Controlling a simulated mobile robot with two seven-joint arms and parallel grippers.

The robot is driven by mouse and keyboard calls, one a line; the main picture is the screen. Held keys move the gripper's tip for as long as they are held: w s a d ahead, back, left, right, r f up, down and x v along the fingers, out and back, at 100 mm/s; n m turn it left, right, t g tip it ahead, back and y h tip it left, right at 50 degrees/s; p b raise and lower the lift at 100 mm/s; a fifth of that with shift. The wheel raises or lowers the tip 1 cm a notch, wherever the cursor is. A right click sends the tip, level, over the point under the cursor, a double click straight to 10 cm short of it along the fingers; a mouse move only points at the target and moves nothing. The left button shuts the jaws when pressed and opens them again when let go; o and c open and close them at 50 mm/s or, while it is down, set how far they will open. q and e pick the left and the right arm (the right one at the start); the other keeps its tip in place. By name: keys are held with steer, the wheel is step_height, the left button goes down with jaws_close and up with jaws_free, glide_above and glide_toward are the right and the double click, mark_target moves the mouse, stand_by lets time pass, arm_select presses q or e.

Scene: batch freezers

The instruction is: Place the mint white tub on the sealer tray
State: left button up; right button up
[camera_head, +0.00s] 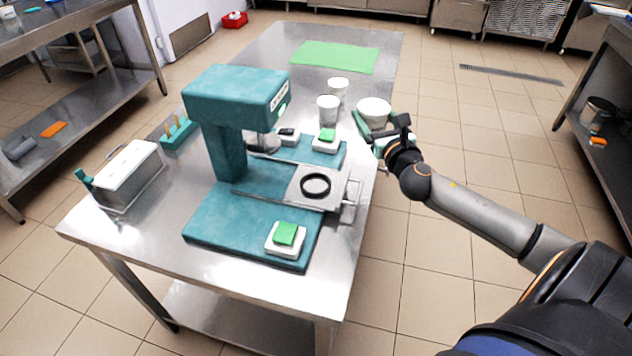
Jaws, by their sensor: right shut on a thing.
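A white tub (374,108) with a wide round rim is at the table's right edge. My right gripper (378,132) is shut on its near side, with a green strip beside the tub. Whether its base touches the table is hard to tell. The sealer tray (332,199) is a metal plate with a black ring (315,185), pulled out to the right of the teal sealer (232,98). The ring is empty. The tray lies nearer to me than the tub. My left gripper is out of view.
Two more white tubs (328,108) (338,88) stand left of the held tub. White blocks with green tops (285,236) (326,138) sit on the sealer base. A green mat (335,57) lies at the far end. A metal container (130,175) stands at left.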

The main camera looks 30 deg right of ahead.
steer(key=w+a+f, duration=0.1)
steer(key=a+f, duration=0.1)
steer(key=a, duration=0.2)
steer(key=w+a+f+b, duration=0.1)
steer(key=a+f, duration=0.2)
steer(key=w+a+f+b, duration=0.1)
steer(key=a+f, duration=0.2)
steer(key=a, duration=0.1)
steer(key=shift+w+a+f, duration=0.1)
steer(key=shift+w+a, duration=0.05)
steer(key=shift+a, duration=0.15)
steer(key=shift+w+a+f, duration=0.1)
steer(key=shift+a+f, duration=0.3)
steer(key=shift+f, duration=0.1)
steer(key=f+b, duration=0.1)
steer(key=f, duration=0.1)
steer(key=shift+a+f+b, duration=0.3)
steer(key=shift+f+b, duration=0.05)
steer(key=shift+f, duration=0.45)
steer(key=o, duration=1)
steer(key=shift+f, duration=0.1)
steer(key=o, duration=0.4)
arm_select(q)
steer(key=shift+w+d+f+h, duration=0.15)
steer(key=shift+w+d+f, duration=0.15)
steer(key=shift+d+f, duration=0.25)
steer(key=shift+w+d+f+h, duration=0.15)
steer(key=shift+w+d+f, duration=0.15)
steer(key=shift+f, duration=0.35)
